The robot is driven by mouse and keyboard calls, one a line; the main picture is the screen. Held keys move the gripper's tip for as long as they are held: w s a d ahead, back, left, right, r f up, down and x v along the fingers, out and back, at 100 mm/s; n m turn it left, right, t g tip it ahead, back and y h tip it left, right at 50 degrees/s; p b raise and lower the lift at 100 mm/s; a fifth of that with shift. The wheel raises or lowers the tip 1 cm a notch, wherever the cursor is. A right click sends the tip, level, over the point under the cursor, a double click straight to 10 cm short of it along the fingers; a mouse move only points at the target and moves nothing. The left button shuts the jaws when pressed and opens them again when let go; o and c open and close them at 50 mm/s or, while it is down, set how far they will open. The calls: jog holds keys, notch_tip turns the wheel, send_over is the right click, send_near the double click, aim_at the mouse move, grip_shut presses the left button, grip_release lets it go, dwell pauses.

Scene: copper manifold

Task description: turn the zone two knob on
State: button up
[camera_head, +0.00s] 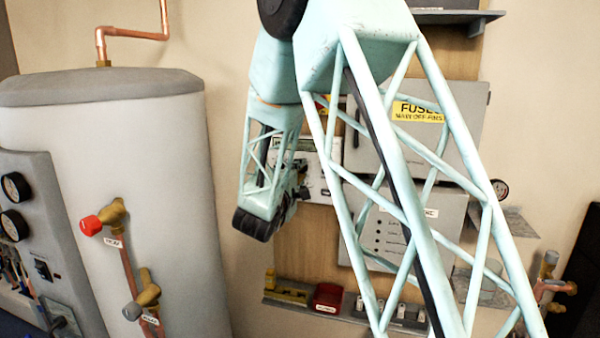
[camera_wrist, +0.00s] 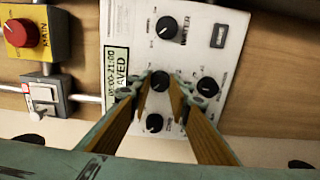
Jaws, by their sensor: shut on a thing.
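A white control panel (camera_wrist: 215,60) on the wooden board carries several black knobs in the wrist view. My gripper (camera_wrist: 158,84) has its fingertips on both sides of a black knob (camera_wrist: 159,79), and it is shut on it. This knob sits beside the display. Another knob (camera_wrist: 207,86) is to its right, one (camera_wrist: 154,122) below it and one (camera_wrist: 166,27) above it. The small labels are too blurred to tell which is zone two. In the head view the panel (camera_head: 318,175) is partly hidden by my arm, and the knobs are hard to make out.
A display (camera_wrist: 117,70) is on the panel's left edge. In the head view a grey fuse box (camera_head: 465,110) is right of the panel; a tank (camera_head: 150,180) stands left.

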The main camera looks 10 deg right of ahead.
jog(key=shift+m, duration=0.3)
jog(key=m+b, duration=0.2)
jog(key=m, duration=0.2)
jog(key=shift+m+b, duration=0.3)
jog(key=shift+b, duration=0.1)
jog(key=shift+c, duration=0.2)
jog(key=shift+m+b, duration=3.2)
jog(key=shift+m, duration=3)
jog(key=o, duration=0.9)
